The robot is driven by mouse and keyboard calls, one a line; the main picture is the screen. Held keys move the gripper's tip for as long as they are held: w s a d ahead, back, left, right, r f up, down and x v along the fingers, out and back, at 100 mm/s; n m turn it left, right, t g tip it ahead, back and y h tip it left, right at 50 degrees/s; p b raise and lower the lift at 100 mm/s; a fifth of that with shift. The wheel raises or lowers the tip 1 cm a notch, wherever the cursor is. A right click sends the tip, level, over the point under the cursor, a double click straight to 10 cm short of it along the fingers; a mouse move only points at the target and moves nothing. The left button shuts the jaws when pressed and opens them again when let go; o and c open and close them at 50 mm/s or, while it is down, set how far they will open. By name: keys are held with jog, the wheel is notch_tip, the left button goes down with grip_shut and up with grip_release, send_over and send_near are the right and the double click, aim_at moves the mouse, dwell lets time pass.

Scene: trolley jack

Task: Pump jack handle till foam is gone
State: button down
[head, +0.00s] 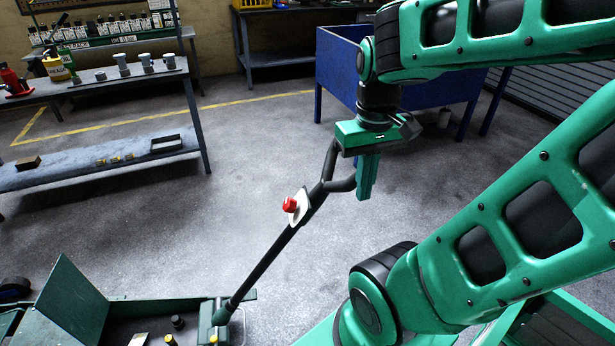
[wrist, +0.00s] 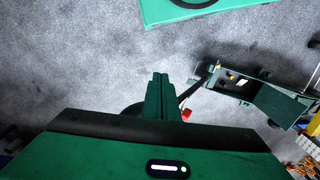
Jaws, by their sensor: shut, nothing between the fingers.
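The black jack handle (head: 268,262) rises at a slant from the green jack (head: 205,305) at the lower left to a bent grip at its top. A red knob (head: 290,205) on a white plate sits partway up the handle. My gripper (head: 366,195) points down beside the bent grip, its fingers shut and empty. I cannot tell whether they touch the grip. In the wrist view the shut fingers (wrist: 158,78) stand in front of the handle, partly hiding it. The jack (wrist: 240,82) shows to their right. I cannot make out any foam.
A green open lid (head: 68,300) stands up at the lower left. A metal shelf table (head: 95,82) with cups is at the upper left, and a blue bin (head: 340,75) stands behind my gripper. The grey floor (head: 150,235) between them is clear.

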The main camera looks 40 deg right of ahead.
jog(key=w+a+r+n, duration=0.1)
jog(key=w+n, duration=0.7)
jog(key=w, duration=0.3)
jog(key=w+a+r+n+g+h, duration=0.1)
jog(key=w+n, duration=0.7)
jog(key=w, duration=0.3)
jog(key=shift+a+n, duration=0.3)
jog(key=shift+a, duration=0.1)
send_over(307, 193)
notch_tip(307, 193, down, 11)
jog(key=shift+f, duration=0.15)
jog(key=shift+s+d+f, duration=0.25)
jog(key=shift+s, duration=0.05)
